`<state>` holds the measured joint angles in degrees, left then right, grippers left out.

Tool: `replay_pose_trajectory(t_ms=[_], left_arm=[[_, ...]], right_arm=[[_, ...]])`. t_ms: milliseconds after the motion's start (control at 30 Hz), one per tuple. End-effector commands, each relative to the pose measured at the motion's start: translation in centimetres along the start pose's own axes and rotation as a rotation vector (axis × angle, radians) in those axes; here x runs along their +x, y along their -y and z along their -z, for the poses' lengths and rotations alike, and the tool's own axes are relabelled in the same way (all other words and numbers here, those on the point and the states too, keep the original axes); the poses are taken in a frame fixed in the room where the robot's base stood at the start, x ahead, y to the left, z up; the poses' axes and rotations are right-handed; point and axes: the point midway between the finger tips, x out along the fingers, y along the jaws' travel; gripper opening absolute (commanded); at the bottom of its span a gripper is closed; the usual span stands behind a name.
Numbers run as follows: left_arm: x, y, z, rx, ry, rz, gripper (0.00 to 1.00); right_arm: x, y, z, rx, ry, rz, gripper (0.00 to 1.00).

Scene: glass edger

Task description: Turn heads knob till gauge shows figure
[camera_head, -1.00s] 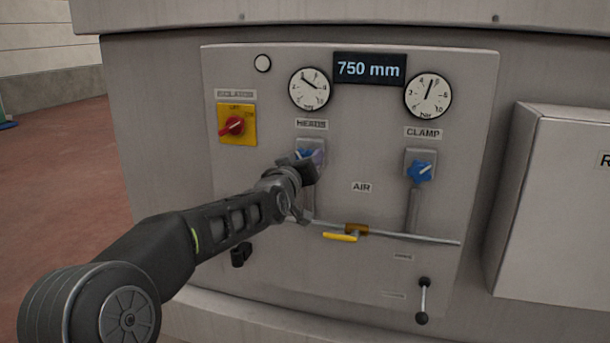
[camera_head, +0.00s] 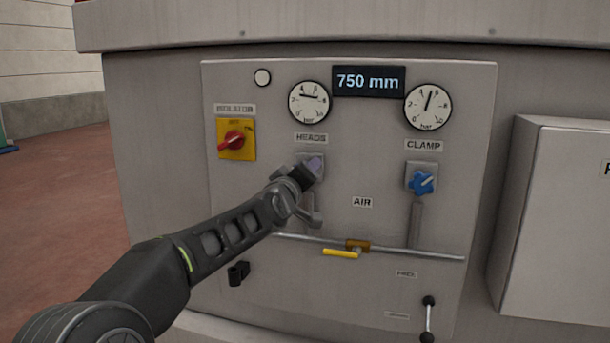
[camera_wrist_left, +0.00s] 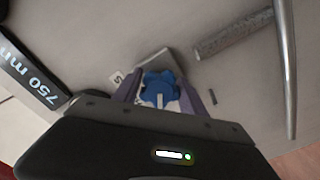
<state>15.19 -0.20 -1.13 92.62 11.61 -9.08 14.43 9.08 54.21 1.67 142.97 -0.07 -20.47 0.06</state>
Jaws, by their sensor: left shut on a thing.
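The blue heads knob (camera_wrist_left: 160,88) sits between the two purple-grey finger pads of my left gripper (camera_head: 312,167) in the wrist view. My left gripper is shut on it, and in the head view its fingers hide the knob below the HEADS label (camera_head: 310,138). The heads gauge (camera_head: 310,102) is above it, a round white dial marked in bar. Its needle lies nearly level, pointing left, near the 2 as far as I can read. My right gripper is not in view.
The blue clamp knob (camera_head: 420,182) and clamp gauge (camera_head: 428,106) are to the right. The display (camera_head: 368,81) reads 750 mm. A red-yellow isolator (camera_head: 236,140) is left. A pipe with a yellow lever (camera_head: 341,253) runs below. A grey box (camera_head: 560,215) stands out at right.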

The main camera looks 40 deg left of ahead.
Motion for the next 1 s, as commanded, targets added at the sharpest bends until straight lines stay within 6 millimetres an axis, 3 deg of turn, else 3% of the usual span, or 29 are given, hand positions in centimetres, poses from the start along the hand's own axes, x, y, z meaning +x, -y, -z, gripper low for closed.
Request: replay_pose_trajectory(t_ms=[100,133,367,733,1000], left_arm=[[0.0,0.0,0.0,0.001,0.000,0.000,0.09],[0.0,0.0,0.0,0.001,0.000,0.000,0.52],[0.0,0.0,0.0,0.002,0.000,0.000,0.70],[-0.6,0.0,0.1,0.002,-0.001,-0.001,0.71],[-4.4,0.0,0.1,0.001,-0.002,-0.001,0.71]], right_arm=[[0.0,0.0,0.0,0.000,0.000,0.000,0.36],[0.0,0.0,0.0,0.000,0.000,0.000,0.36],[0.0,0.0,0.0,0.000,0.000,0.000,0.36],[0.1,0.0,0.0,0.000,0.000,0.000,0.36],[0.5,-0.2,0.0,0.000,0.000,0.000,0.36]])
